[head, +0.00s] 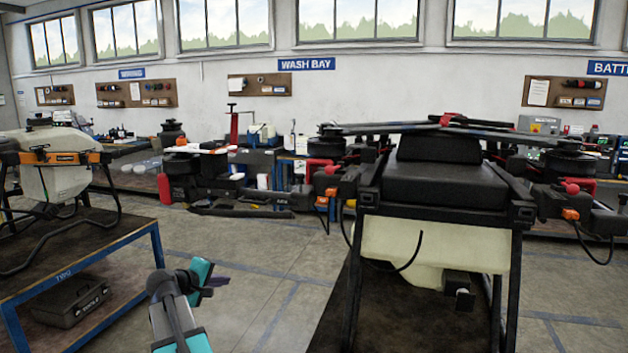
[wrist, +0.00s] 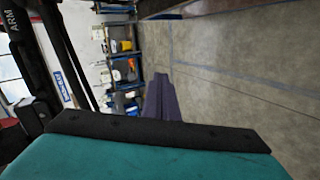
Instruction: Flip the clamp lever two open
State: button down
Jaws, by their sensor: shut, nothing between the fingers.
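A spray drone with a black body (head: 445,185) and a pale tank (head: 430,243) stands on the right in the head view. Red lever-like parts show at its arm joints, one on the left (head: 332,169) and one on the right (head: 572,187). I cannot tell which is clamp lever two. My gripper (head: 214,284) is low and left of the drone, apart from it. Dark drone-like bars with "ARM" lettering (wrist: 50,40) run along the left of the wrist view.
A second drone (head: 55,165) stands on a blue-framed table (head: 120,240) at left, with a grey case (head: 70,300) beneath. Cluttered benches line the back wall under the wash bay sign (head: 307,64). The floor (head: 265,240) between the two drones is clear.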

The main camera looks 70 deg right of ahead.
aim_at(334, 169)
jog(key=s+d+r+m+g+h, duration=0.1)
jog(key=s+d+r, duration=0.2)
jog(key=r, duration=0.8)
jog(key=s+d+r+m+g+h+p, duration=0.1)
jog(key=s+d+r, duration=0.3)
jog(key=s+r, duration=0.4)
jog(key=s+d+r+m+g+h+p, duration=0.1)
jog(key=s+r, duration=0.4)
jog(key=r, duration=0.9)
jog(key=shift+s+d+r+g+h, duration=0.35)
jog(key=shift+d+g+h, duration=0.4)
jog(key=shift+d, duration=0.45)
jog(key=shift+d, duration=0.15)
jog(key=s+d+f+p, duration=0.1)
jog(key=s+d+p, duration=0.4)
jog(key=d, duration=0.4)
jog(key=shift+s+d+f, duration=0.15)
jog(key=shift+s+f, duration=0.05)
jog(key=shift+s, duration=0.55)
jog(key=shift+w+t, duration=0.1)
jog(key=shift+t, duration=0.15)
